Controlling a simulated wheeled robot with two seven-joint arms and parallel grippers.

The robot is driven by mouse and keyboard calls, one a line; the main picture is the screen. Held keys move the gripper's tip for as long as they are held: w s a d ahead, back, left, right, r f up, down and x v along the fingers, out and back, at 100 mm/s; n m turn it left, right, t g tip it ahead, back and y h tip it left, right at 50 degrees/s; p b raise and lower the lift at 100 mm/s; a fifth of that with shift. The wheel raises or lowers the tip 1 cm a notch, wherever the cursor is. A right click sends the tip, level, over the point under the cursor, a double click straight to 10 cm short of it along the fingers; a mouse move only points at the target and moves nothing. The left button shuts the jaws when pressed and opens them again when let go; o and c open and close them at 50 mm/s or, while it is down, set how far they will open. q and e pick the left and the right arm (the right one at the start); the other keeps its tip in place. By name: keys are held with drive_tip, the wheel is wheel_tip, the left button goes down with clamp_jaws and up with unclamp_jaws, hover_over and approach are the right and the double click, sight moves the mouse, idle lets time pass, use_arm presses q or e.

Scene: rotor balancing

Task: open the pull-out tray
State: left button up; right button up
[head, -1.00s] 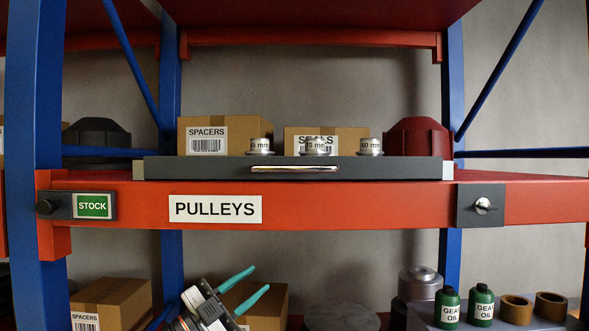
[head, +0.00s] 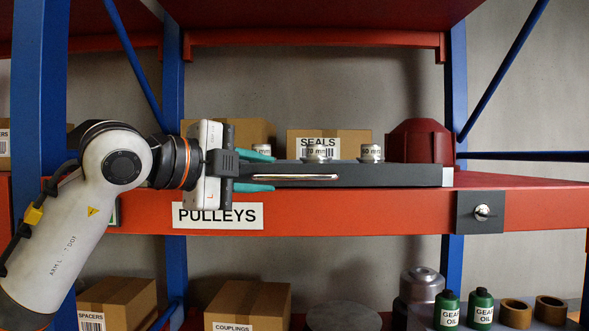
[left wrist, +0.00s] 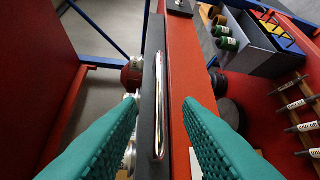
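The pull-out tray (head: 400,176) is a dark grey drawer on the red shelf, with a shiny bar handle (head: 310,177) on its front. Silver pulleys stand on it; a 70 mm (head: 318,153) and a 60 mm (head: 371,153) label show. My left gripper (head: 268,171) is open at the handle's left part, one teal finger above and one below in the head view. The left wrist view shows the handle (left wrist: 159,100) between the spread fingers, with gaps on both sides. My left arm hides the tray's left end. My right gripper is out of view.
A red housing (head: 418,142) and a SEALS box (head: 330,143) stand behind the tray. A knob plate (head: 481,212) sits on the shelf beam at right. Blue uprights (head: 454,80) frame the bay. Lower down are cartons (head: 248,303) and green oil bottles (head: 482,307).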

sight(291, 176)
use_arm(q)
drive_tip(key=p+x, duration=0.3)
drive_tip(key=x, duration=0.4)
drive_tip(key=shift+d+r, duration=0.1)
drive_tip(key=shift+d, duration=0.05)
drive_tip(key=shift+w+d, duration=0.2)
drive_tip(key=shift+w, duration=0.1)
drive_tip(key=shift+c, duration=0.4)
clamp_jaws()
